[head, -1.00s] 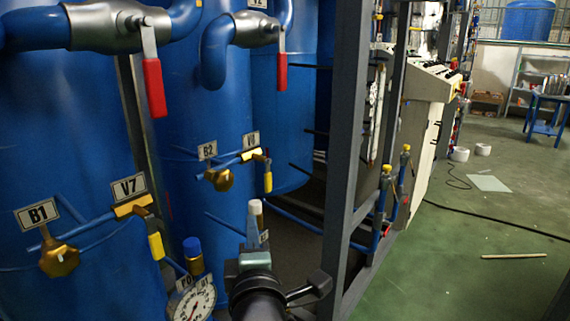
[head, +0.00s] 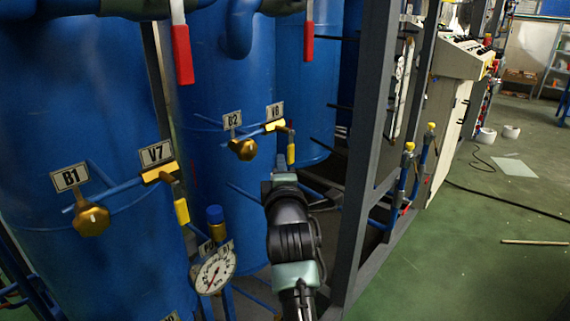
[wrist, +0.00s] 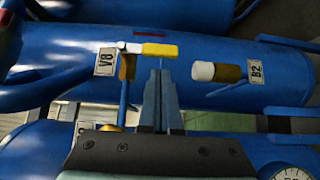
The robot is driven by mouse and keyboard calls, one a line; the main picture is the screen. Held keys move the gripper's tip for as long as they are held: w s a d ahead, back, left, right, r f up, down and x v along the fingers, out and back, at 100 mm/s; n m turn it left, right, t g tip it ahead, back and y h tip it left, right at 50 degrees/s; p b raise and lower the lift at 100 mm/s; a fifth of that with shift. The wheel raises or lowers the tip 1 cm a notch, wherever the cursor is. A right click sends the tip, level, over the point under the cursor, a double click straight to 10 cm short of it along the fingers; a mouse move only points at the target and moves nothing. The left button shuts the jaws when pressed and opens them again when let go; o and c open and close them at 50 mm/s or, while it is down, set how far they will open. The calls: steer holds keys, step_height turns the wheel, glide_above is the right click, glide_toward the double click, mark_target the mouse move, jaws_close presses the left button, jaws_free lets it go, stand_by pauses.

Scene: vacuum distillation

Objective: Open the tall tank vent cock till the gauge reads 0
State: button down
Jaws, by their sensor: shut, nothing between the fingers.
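Two small cocks with yellow handles sit on blue tanks. The near one (head: 158,173) is beside the V7 plate; the far one (head: 274,126) is beside a plate reading V8 or V6. In the wrist view the far cock's yellow handle (wrist: 160,50) lies across the blue tank. My gripper (wrist: 160,70) is shut and empty, its fingertips just below that handle in the picture; contact cannot be told. In the head view, my wrist hides the fingertips. A round white gauge (head: 215,272) stands at lower left of my arm; its reading is too small to tell.
Brass knobs stand at B1 (head: 91,219) and B2 (head: 242,149). Red levers (head: 182,54) hang above. A grey frame post (head: 363,150) rises right of my arm. The green floor (head: 500,240) at the right is mostly open, with a cable on it.

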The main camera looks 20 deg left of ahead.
steer(key=shift+w+d, duration=0.25)
steer(key=shift+w, duration=0.35)
steer(key=shift+w+f+b, duration=0.1)
steer(key=shift+f+b, duration=0.05)
steer(key=shift+b, duration=0.7)
